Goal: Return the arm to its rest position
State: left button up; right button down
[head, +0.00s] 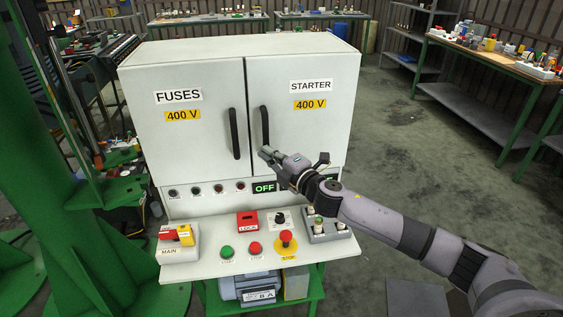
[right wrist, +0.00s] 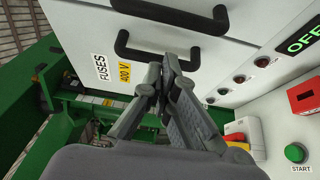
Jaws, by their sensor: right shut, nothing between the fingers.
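My right gripper (head: 266,152) is shut and empty in front of the right cabinet door, close to the lower end of the black STARTER handle (head: 264,126). Whether it touches the handle I cannot tell. In the right wrist view the closed fingertips (right wrist: 172,64) appear beside the FUSES handle (right wrist: 130,48). My right arm (head: 385,222) reaches in from the lower right. Both doors of the white cabinet (head: 205,65) look shut. My left gripper is not in view.
Below the doors, a sloped panel carries the MAIN switch (head: 178,243), a red LOCK block (head: 247,222), a green button (head: 226,251) and a red STOP button (head: 286,238). Green posts (head: 50,150) stand at left. A workbench (head: 490,62) is at right; the floor before it is clear.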

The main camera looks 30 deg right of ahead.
jog(key=s+a+f+m+g+h, duration=0.25)
jog(key=s+f+m, duration=0.35)
jog(key=s+f, duration=0.3)
jog(key=s+a+f+m+g+h, duration=0.25)
jog(key=s+f+m, duration=0.4)
jog(key=s, duration=0.45)
jog(key=s+a+f+m+g+y, duration=0.1)
jog(key=s+f+m+g, duration=0.3)
jog(key=s, duration=0.8)
jog(key=s+a+f+m+g, duration=0.2)
jog(key=s+f+g, duration=0.25)
jog(key=s, duration=0.65)
notch_tip(320, 180, down, 26)
jog(key=s+f+g, duration=0.1)
jog(key=s+g, duration=0.1)
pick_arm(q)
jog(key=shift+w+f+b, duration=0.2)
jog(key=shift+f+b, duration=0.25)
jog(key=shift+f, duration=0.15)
pick_arm(e)
jog(key=s+d+f, duration=0.1)
jog(key=s+f, duration=0.6)
jog(key=s, duration=0.1)
jog(key=s+d+f+g, duration=0.1)
jog(key=s+d+f, duration=0.1)
jog(key=s+f, duration=0.5)
jog(key=shift+s+d+f, duration=0.3)
jog(key=shift+s, duration=0.2)
